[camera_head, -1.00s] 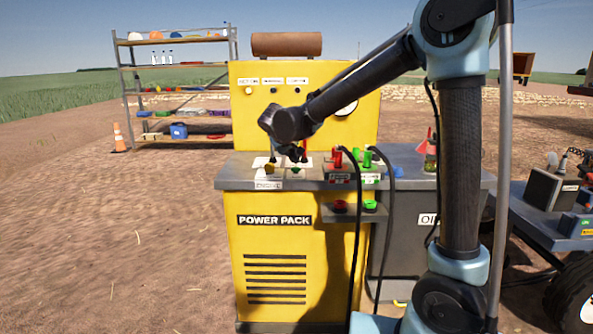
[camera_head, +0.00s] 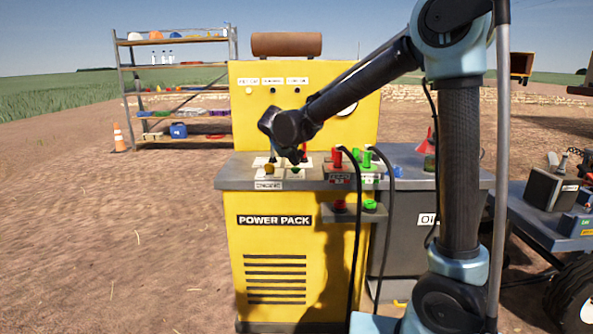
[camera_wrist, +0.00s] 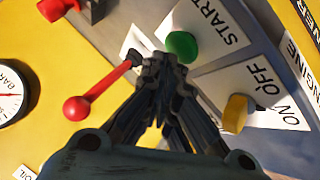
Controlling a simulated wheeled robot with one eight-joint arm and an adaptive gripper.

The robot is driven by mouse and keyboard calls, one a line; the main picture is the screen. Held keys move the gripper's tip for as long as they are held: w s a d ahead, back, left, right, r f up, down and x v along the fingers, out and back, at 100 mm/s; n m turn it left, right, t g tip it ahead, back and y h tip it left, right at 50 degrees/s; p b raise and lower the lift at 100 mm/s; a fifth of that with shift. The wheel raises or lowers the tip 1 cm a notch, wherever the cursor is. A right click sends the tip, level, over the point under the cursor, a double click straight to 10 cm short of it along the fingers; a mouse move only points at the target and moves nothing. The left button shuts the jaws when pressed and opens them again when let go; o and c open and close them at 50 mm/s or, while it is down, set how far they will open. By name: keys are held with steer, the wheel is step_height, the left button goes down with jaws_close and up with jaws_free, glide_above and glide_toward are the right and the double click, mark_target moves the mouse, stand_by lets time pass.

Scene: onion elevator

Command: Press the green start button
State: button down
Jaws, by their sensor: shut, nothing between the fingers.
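The green start button (camera_wrist: 182,46) is a round dome on a white plate marked START in the wrist view. In the head view it is a small green spot (camera_head: 295,173) on the grey top of the yellow power pack (camera_head: 273,270). My gripper (camera_wrist: 165,63) is shut and empty, its fingertips just beside the button's lower-left edge in the wrist view. I cannot tell if they touch it. My gripper (camera_head: 292,157) also shows above the panel in the head view.
A yellow engine knob (camera_wrist: 235,113) marked ON and OFF is right of the fingers. A red-ball lever (camera_wrist: 77,108) is at left, its shaft reaching close to the fingertips. Red and green hose couplings (camera_head: 338,158) stand on the panel to the right.

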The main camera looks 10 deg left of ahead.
mark_target(293, 167)
steer(key=shift+f, duration=0.55)
stand_by(0.8)
steer(key=shift+r, duration=1)
steer(key=shift+r, duration=2.5)
